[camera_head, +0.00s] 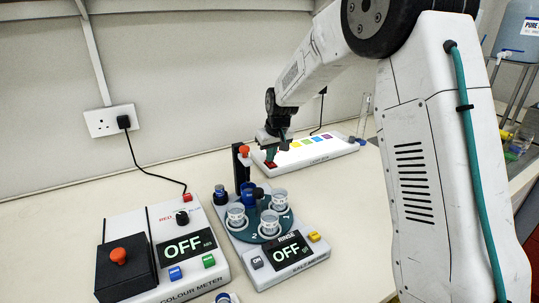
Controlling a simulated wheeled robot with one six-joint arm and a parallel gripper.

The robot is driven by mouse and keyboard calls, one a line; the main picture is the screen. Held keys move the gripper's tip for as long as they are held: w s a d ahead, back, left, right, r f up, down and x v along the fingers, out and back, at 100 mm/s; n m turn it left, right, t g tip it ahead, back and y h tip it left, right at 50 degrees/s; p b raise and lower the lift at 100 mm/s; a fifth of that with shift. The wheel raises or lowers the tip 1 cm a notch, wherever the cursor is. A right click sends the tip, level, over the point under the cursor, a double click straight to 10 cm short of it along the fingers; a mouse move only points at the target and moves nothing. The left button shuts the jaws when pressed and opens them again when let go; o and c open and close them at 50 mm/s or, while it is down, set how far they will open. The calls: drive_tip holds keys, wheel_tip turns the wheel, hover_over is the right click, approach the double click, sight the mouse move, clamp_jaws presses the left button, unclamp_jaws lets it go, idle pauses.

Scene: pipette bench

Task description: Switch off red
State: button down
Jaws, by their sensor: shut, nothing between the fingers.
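The white light box (335,150) lies along the back of the bench, with a row of coloured squares on its top. A dark red square (270,166) is at its left end, partly hidden by my gripper. My gripper (270,155) is shut and empty, pointing down just over this red square. I cannot tell whether it touches the square. The other squares, such as yellow (296,145) and purple (325,137), look brighter than the red one.
Bare bench lies front right.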

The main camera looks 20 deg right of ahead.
drive_tip(key=shift+s+d+f, duration=0.1)
drive_tip(key=shift+s, duration=0.6)
drive_tip(key=shift+r, duration=0.35)
drive_tip(key=v, duration=1.3)
drive_tip(key=shift+w+r, duration=0.15)
drive_tip(key=shift+r, duration=0.1)
drive_tip(key=shift+f, duration=0.1)
